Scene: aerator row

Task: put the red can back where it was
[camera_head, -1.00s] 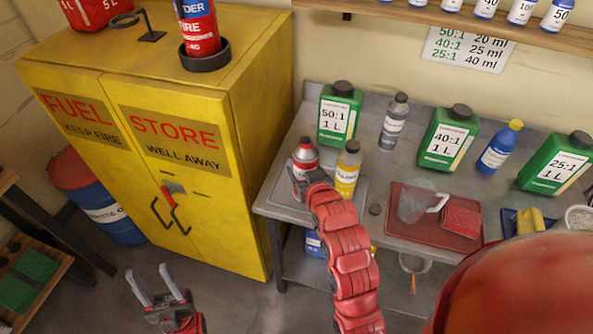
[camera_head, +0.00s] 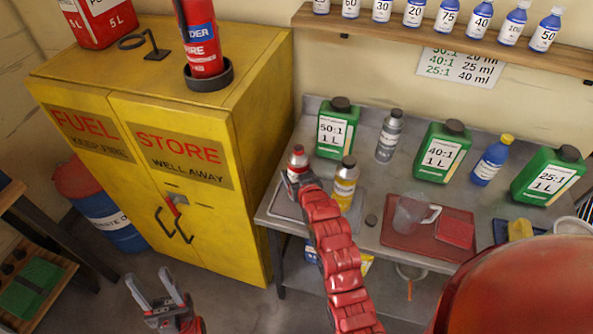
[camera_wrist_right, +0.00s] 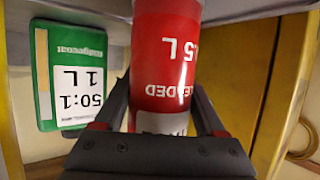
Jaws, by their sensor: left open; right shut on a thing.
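My right gripper (camera_wrist_right: 160,130) is shut around a red can (camera_wrist_right: 165,60) with white lettering, "LEADED" and "5 L", upside down in the right wrist view. In the head view the can (camera_head: 298,157) shows its red and pale top at the left end of the grey bench, above or on a grey tray (camera_head: 285,208). My right gripper hides its lower part, so I cannot tell whether it touches the tray. A yellow bottle (camera_head: 345,185) stands just right of it. My left gripper (camera_head: 157,290) is open and empty, low in front of the yellow cabinet.
A green 50:1 jug (camera_head: 335,130) stands close behind the can. The yellow cabinet (camera_head: 190,210) is beside the bench on the left, with a red 5 L fuel container (camera_head: 100,20) on top. A red tray (camera_head: 400,242) with a clear jug (camera_head: 408,213) lies to the right.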

